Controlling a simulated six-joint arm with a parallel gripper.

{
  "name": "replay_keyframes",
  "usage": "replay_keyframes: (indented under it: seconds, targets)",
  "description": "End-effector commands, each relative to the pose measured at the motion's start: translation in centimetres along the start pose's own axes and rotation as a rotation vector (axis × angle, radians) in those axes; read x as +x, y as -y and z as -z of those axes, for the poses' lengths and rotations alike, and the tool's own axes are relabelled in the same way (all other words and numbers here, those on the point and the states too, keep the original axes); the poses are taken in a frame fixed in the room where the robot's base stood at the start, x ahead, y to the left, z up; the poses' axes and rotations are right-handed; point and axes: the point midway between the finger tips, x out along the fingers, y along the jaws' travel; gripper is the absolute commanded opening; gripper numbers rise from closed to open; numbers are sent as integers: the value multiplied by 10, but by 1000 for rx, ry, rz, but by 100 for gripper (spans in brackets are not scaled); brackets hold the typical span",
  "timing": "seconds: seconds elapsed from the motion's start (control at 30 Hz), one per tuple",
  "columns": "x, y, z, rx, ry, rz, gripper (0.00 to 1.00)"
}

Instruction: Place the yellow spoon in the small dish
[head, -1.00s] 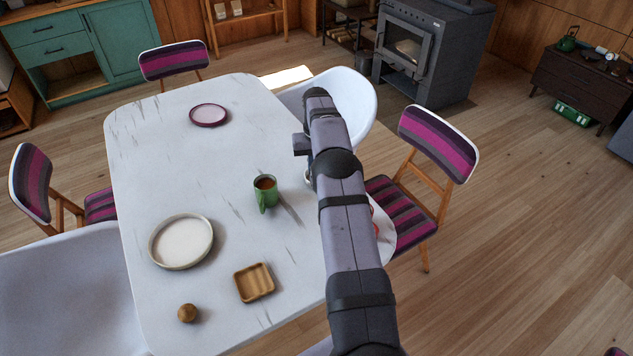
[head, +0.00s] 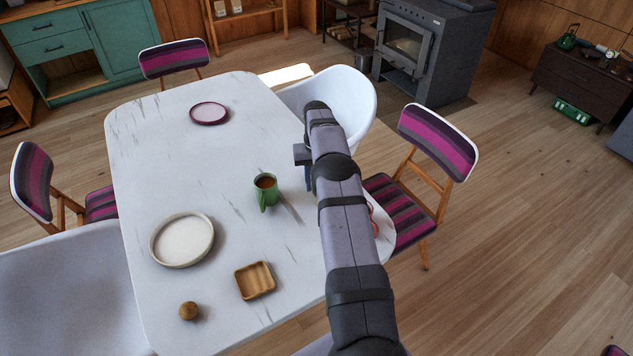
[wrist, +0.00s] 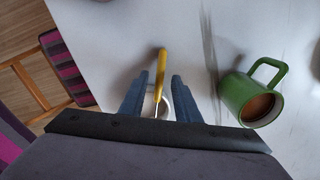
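The yellow spoon (wrist: 162,64) shows in the wrist view, its handle between the two fingers of my gripper (wrist: 160,76). The fingers are apart, with a gap on each side of the spoon. A round white vessel (wrist: 167,104) lies behind the spoon's lower part, mostly hidden by the gripper; I cannot tell whether the spoon stands in it. In the head view my arm hides the spoon and most of the gripper. A small square wooden dish (head: 255,281) sits empty near the table's front.
A green mug (head: 265,193) of brown drink stands left of my arm and right of the gripper in the wrist view (wrist: 246,98). A large white plate (head: 182,240), a wooden ball (head: 188,311) and a purple-rimmed plate (head: 209,113) are on the white table (head: 165,170).

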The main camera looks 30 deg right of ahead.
Motion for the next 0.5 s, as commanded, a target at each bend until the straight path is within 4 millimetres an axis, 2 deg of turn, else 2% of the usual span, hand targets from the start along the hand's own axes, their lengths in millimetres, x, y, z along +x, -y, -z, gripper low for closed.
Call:
replay_keyframes:
  seconds: [0.37, 0.5]
  targets:
    - [-6, 0, 0, 0, -1, 0, 30]
    - [-21, 0, 1, 0, -3, 0, 30]
